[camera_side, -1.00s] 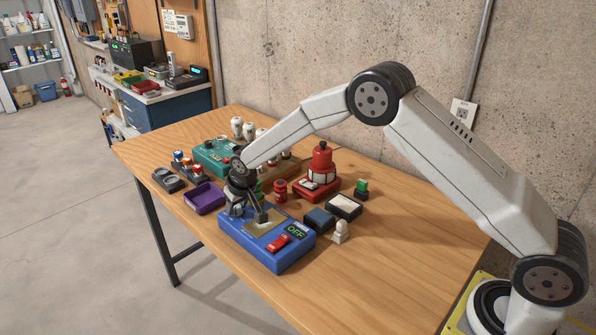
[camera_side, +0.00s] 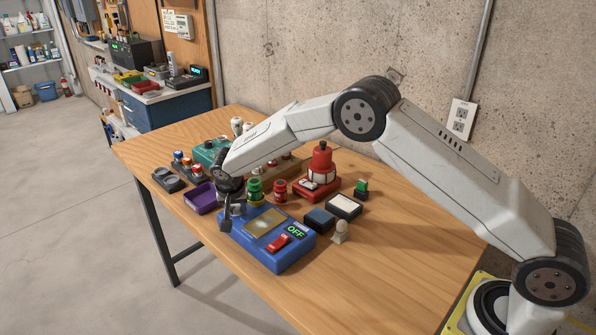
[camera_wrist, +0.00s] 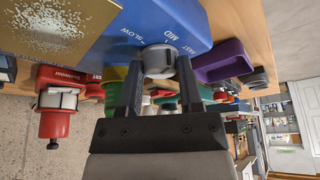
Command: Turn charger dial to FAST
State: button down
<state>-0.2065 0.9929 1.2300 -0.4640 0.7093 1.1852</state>
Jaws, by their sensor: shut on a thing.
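The blue charger box (camera_side: 270,258) stands on the table with a gold plate (camera_side: 264,222) on top, a red switch (camera_side: 279,243) and a green display (camera_side: 296,231) reading OFF. Its grey dial (camera_wrist: 158,61) sits on the blue face, with SLOW, MID and FAST printed around it in the wrist view. My gripper (camera_wrist: 160,72) is shut on the dial, one finger on each side. In the side view my gripper (camera_side: 230,207) is at the box's left end and partly hides the dial. I cannot tell which label the dial points to.
A purple tray (camera_side: 202,198) is close to the left of my gripper. A green-capped part (camera_side: 255,191) and a small red part (camera_side: 280,190) stand behind the box. A red device (camera_side: 319,175) stands farther right. The table's front edge is clear.

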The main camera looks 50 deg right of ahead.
jog(key=m, duration=0.2)
jog(key=m+g+h, duration=0.1)
jog(key=m, duration=0.2)
jog(key=shift+w+a+f+g, duration=0.1)
jog(key=shift+a+g, duration=0.05)
jog(key=shift+g, duration=0.15)
jog(key=m+g, duration=0.1)
jog(key=m, duration=0.4)
jog(key=shift+w+g+h, duration=0.15)
jog(key=shift+g+h, duration=0.15)
jog(key=shift+g, duration=0.1)
jog(key=shift+m, duration=0.4)
jog(key=c, duration=0.5)
grip_release()
jog(key=shift+c, duration=0.2)
jog(key=shift+r, duration=0.2)
jog(key=v, duration=0.7)
jog(key=shift+a+r, duration=0.25)
jog(key=shift+w+d, duration=0.1)
